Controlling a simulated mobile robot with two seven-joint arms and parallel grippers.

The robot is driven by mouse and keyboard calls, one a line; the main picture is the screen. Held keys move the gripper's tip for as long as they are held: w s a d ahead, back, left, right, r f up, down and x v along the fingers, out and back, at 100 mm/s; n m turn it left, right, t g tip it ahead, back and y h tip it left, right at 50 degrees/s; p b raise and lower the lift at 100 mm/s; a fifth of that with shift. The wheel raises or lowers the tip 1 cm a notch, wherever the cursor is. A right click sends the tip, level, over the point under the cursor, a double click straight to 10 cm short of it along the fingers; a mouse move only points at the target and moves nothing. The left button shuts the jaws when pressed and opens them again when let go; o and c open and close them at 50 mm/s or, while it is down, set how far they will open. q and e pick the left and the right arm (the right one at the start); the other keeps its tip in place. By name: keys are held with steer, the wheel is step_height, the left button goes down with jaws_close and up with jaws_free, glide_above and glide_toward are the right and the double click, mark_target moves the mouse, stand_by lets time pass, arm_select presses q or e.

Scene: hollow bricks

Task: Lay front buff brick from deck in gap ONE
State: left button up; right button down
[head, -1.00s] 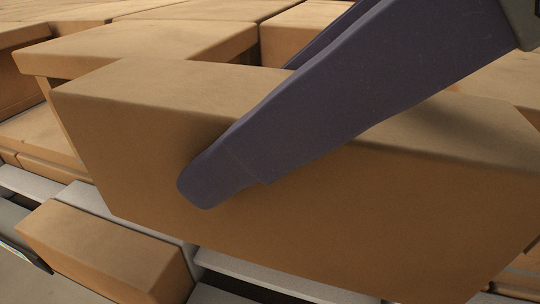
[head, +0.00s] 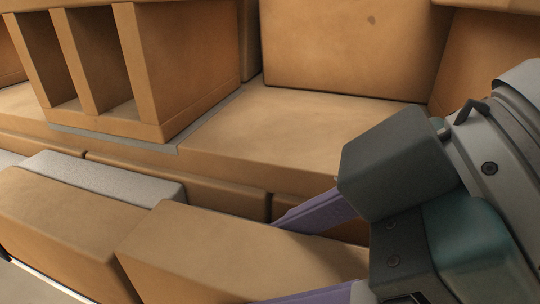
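A buff brick (head: 225,250) lies at the bottom centre, its top face showing. My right gripper (head: 268,262) comes in from the right with one purple finger along each long side of this brick. It looks shut on it; the lower part of the grip is hidden. A second buff brick (head: 60,225) lies to its left, with a grey block (head: 110,175) behind it. Beyond is the brickwork, where an open stretch of course top (head: 290,135) lies right of a hollow brick (head: 145,75). No gap label shows. My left gripper is not in view.
The hollow brick with open cells stands on the left of the wall. A tall brick face (head: 355,50) closes off the back. A lower row of bricks (head: 180,180) runs along the front, close behind the held brick.

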steer(key=shift+f, duration=0.55)
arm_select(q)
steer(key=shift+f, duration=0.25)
arm_select(e)
steer(key=shift+r, duration=0.1)
steer(key=shift+c, duration=0.2)
jaws_free()
steer(key=p+v, duration=0.4)
steer(key=v, duration=0.7)
steer(key=shift+p, duration=0.3)
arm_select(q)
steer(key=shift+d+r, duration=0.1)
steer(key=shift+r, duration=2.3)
arm_select(e)
steer(key=shift+s+d+r, duration=0.1)
steer(key=shift+d+r, duration=0.2)
steer(key=shift+r, duration=0.1)
